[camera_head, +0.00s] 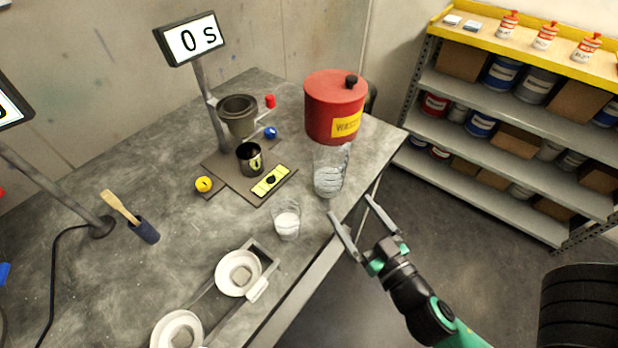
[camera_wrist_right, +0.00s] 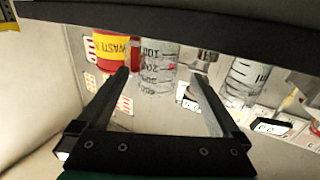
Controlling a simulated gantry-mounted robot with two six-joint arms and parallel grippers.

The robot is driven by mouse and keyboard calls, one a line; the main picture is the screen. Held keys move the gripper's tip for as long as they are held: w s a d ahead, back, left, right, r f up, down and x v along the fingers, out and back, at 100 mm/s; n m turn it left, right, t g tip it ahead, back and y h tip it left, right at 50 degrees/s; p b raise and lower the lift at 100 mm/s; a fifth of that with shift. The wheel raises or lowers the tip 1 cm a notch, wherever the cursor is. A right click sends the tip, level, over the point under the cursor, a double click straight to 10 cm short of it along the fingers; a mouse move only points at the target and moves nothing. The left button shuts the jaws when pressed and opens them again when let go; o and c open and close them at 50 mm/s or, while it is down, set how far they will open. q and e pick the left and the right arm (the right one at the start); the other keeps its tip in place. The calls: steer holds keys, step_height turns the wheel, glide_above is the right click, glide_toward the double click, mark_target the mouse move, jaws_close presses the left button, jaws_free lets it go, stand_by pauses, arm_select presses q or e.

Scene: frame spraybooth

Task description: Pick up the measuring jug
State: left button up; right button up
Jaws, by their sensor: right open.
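The measuring jug (camera_head: 330,172) is a clear, upright vessel with dark graduation marks. It stands near the table's right edge, just in front of the red waste bin. My right gripper (camera_head: 349,205) is open and empty beyond that edge, its fingers pointing towards the jug but apart from it in the head view. In the right wrist view a clear marked vessel (camera_wrist_right: 156,72), which looks like the jug, shows between the two open fingers (camera_wrist_right: 161,75). My left gripper is not in view.
The red waste bin (camera_head: 334,108) stands behind the jug. A glass beaker with white contents (camera_head: 286,224) stands left of my right gripper. A balance with white dishes (camera_head: 238,272) lies nearer. A viscosity cup (camera_head: 238,113) is on a stand. Shelves (camera_head: 495,140) stand right, across open floor.

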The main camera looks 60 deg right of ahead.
steer(key=p, duration=0.4)
glide_toward(322, 164)
steer(key=shift+w+d+f, duration=0.25)
steer(key=shift+w+d, duration=0.25)
steer(key=shift+w, duration=0.2)
steer(key=shift+w+d+f, duration=0.1)
steer(key=shift+w+f, duration=0.05)
steer(key=shift+w, duration=0.05)
steer(key=p+x, duration=0.1)
steer(key=x, duration=0.1)
steer(key=r+p+x, duration=0.1)
steer(key=x, duration=0.1)
steer(key=shift+w+d+p, duration=0.25)
steer(key=shift+w+p, duration=0.05)
steer(key=shift+p, duration=0.05)
steer(key=shift+w+d+f, duration=0.15)
